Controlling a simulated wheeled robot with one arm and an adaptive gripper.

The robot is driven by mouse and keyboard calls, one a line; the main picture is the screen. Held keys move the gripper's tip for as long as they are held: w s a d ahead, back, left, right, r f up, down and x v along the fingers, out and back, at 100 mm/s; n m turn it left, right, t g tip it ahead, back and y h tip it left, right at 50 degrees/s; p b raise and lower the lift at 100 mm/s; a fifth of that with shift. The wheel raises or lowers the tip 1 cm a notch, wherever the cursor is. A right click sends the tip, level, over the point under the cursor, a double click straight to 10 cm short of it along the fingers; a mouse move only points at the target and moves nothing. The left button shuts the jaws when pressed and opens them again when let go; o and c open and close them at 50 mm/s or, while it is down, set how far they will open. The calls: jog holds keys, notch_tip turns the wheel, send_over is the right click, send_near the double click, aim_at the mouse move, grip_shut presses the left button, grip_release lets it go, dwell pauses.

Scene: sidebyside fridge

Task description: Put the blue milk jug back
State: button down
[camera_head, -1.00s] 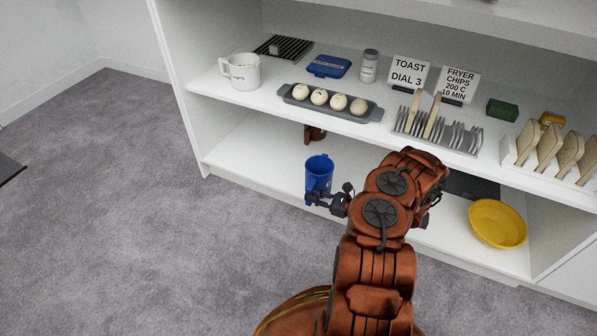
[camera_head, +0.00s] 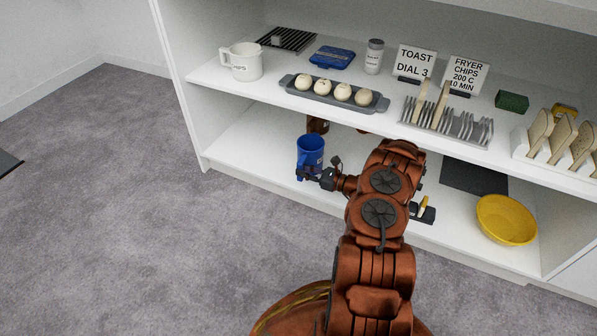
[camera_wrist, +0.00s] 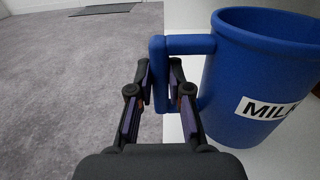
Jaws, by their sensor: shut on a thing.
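The blue milk jug (camera_head: 311,153) is upright at the left part of the lower shelf, near its front edge. In the wrist view the jug (camera_wrist: 262,75) shows a white label with "MILK" partly cut off at the right edge. My gripper (camera_head: 309,174) is shut on the jug's handle, and in the wrist view its fingers (camera_wrist: 160,88) stand on both sides of the handle. I cannot tell whether the jug's base touches the shelf.
A brown object (camera_head: 317,125) stands behind the jug on the lower shelf. A yellow bowl (camera_head: 506,220) and a dark flat mat (camera_head: 474,177) are to the right. The upper shelf above holds a white chips mug (camera_head: 241,62) and an egg tray (camera_head: 333,93).

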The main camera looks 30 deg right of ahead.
jog(key=shift+w+d+f+b, duration=0.2)
jog(key=shift+w+f+b, duration=0.4)
jog(key=shift+w, duration=0.35)
jog(key=shift+w+d+f+b, duration=0.2)
jog(key=shift+w+f+b, duration=0.45)
jog(key=shift+w, duration=0.3)
jog(key=shift+w+d+f+b, duration=0.2)
jog(key=shift+w+f+b, duration=0.4)
jog(key=shift+w, duration=0.35)
jog(key=shift+f, duration=0.1)
jog(key=c, duration=1.1)
grip_release()
jog(key=shift+f, duration=0.1)
jog(key=v, duration=0.1)
jog(key=p+v, duration=0.2)
jog(key=shift+s+r, duration=0.25)
jog(key=shift+r, duration=0.05)
jog(key=shift+p+v, duration=0.95)
jog(key=shift+v, duration=1.25)
jog(key=shift+s+a+f, duration=0.1)
jog(key=shift+f, duration=0.05)
